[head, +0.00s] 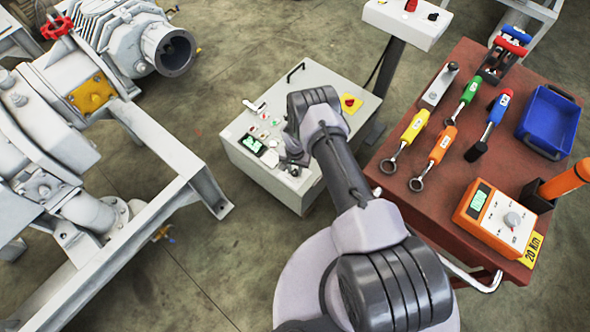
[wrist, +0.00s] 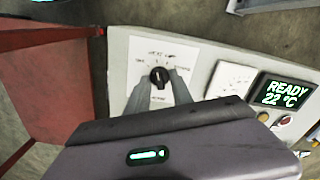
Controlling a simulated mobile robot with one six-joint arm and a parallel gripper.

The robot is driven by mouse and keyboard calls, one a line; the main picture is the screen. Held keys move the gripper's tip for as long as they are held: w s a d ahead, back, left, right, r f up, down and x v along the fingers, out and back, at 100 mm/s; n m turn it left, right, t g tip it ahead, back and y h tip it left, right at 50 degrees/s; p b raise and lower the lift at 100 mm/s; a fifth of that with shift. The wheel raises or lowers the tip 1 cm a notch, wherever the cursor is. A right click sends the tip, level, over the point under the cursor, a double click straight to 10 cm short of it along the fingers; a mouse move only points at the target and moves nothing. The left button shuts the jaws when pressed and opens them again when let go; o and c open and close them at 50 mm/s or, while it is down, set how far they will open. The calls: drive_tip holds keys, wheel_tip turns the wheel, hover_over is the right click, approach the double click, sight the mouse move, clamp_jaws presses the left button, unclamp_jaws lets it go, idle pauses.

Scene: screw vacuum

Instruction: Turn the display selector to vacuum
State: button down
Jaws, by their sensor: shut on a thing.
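The display selector (wrist: 160,77) is a small black round knob on a white label plate (wrist: 147,50). The print around it is too small to read surely, and I cannot tell its exact setting. The two grey fingers of my gripper (wrist: 160,88) are on either side of the knob and shut on it. The display (wrist: 287,92) beside it reads "READY 22 °C" in green. In the head view my gripper (head: 292,160) is at the front of the white control box (head: 268,180), near the display (head: 252,145); the knob is mostly hidden there.
A red-brown tool table (head: 400,170) stands close at right, with coloured wrenches, an orange meter (head: 497,218) and a blue bin (head: 549,121). Pump machinery (head: 60,130) on a white frame is at left. Yellow-backed red button (head: 350,103) sits on the box top.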

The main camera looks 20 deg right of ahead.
sight(295, 170)
drive_tip(key=n+b, duration=0.2)
drive_tip(key=n, duration=0.1)
drive_tip(key=shift+w+f+n+b, duration=0.1)
drive_tip(key=shift+n+b, duration=0.2)
drive_tip(key=shift+b, duration=0.05)
drive_tip(key=shift+a+n+b, duration=0.1)
drive_tip(key=shift+n+b, duration=0.8)
drive_tip(key=shift+n, duration=0.9)
drive_tip(key=c, duration=1.2)
unclamp_jaws()
drive_tip(key=shift+o, duration=0.2)
drive_tip(key=shift+r, duration=0.2)
wheel_tip(295, 170, up, 17)
drive_tip(key=p, duration=0.7)
drive_tip(key=shift+r, duration=0.15)
